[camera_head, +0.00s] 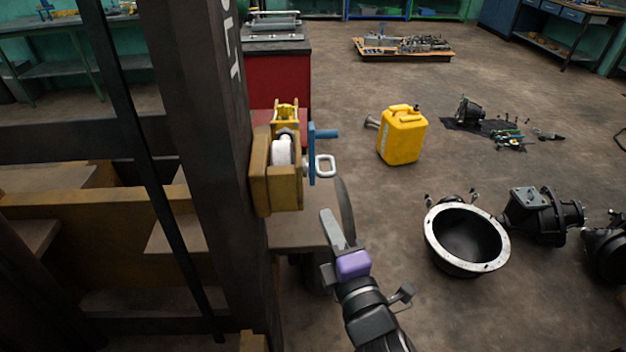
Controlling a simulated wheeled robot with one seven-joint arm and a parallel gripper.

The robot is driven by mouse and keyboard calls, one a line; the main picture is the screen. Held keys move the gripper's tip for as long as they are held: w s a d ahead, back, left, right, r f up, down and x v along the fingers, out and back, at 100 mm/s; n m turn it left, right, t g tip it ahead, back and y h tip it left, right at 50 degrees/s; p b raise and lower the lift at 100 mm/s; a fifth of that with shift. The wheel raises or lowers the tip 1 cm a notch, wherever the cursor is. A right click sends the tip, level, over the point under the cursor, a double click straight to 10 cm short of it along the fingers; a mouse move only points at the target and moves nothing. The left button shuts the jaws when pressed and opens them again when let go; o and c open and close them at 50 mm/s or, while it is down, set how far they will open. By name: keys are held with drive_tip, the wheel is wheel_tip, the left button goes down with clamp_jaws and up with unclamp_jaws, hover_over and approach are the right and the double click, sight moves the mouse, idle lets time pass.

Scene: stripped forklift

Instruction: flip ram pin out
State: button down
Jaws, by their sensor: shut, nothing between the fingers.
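A yellow bracket (262,180) is fixed to the dark upright mast beam of the forklift. A white cylinder (282,150) sits inside it. On its right side are a blue plate with a sideways handle (324,134) and a pale loop-shaped handle (325,166). Which part is the ram pin is not clear; the loop may be its end. My gripper (327,215) is shut and empty, below the loop, with a visible gap in the picture. Its grey fingers point up toward the bracket. The inside of the bracket is mostly hidden.
The dark mast beam (205,150) stands close left of the bracket. A red cabinet (281,85) is behind. A yellow jerrycan (402,136), a black bell housing (467,238) and other machine parts lie on the floor at right. Floor between them is clear.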

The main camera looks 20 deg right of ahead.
sight(314, 185)
drive_tip(key=shift+w+r, duration=0.15)
drive_tip(key=shift+w, duration=0.05)
drive_tip(key=w, duration=0.3)
drive_tip(key=w+p, duration=0.1)
drive_tip(key=w, duration=0.2)
drive_tip(key=w+d, duration=0.1)
drive_tip(key=w, duration=0.3)
drive_tip(key=shift+p, duration=0.35)
drive_tip(key=shift+s+d+r, duration=0.1)
